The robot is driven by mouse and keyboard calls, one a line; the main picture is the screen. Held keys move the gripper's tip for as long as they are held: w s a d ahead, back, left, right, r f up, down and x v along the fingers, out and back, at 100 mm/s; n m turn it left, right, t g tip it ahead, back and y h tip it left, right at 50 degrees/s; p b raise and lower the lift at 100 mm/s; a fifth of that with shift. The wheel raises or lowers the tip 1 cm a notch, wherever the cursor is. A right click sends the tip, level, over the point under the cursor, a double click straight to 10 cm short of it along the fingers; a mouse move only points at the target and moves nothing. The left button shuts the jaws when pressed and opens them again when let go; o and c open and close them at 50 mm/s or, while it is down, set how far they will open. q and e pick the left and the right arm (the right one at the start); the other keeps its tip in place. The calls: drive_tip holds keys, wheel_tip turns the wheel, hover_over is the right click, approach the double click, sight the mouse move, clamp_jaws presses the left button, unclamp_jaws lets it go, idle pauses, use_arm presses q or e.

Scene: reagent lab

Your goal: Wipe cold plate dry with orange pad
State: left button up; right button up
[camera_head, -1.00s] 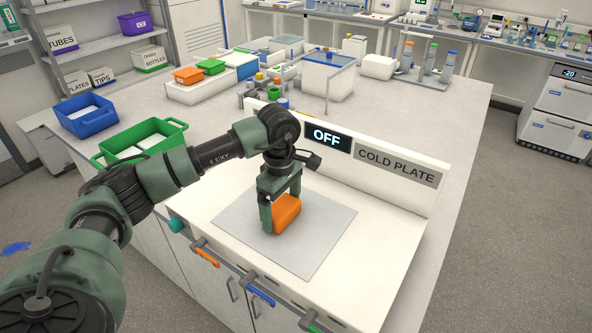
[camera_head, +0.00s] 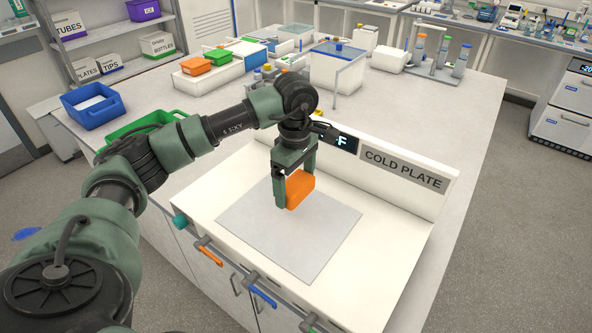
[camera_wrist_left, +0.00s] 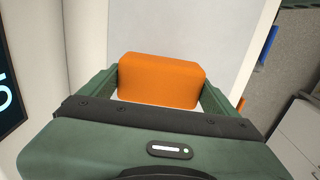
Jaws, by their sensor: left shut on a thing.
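The cold plate's grey square surface (camera_head: 290,235) lies in a white housing (camera_head: 385,265) with a "COLD PLATE" label and a dark display, partly hidden by my left arm. My left gripper (camera_head: 294,190) is over the far part of the grey square, fingers pointing down, shut on the orange pad (camera_head: 301,190). In the left wrist view the orange pad (camera_wrist_left: 160,80) sits between the two green fingers. I cannot tell whether the pad touches the plate. No droplets are clear on the visible surface. My right gripper is not in view.
A blue bin (camera_head: 93,106) and a green bin (camera_head: 140,127) stand left of the cold plate, the green one partly behind my arm. Racks and boxes fill the bench's back. Colored handles (camera_head: 262,297) line the front edge. The grey square's near part is clear.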

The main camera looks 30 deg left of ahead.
use_arm(q)
drive_tip(key=shift+w+r+p, duration=0.15)
drive_tip(key=shift+r+p, duration=0.25)
drive_tip(key=shift+r, duration=0.85)
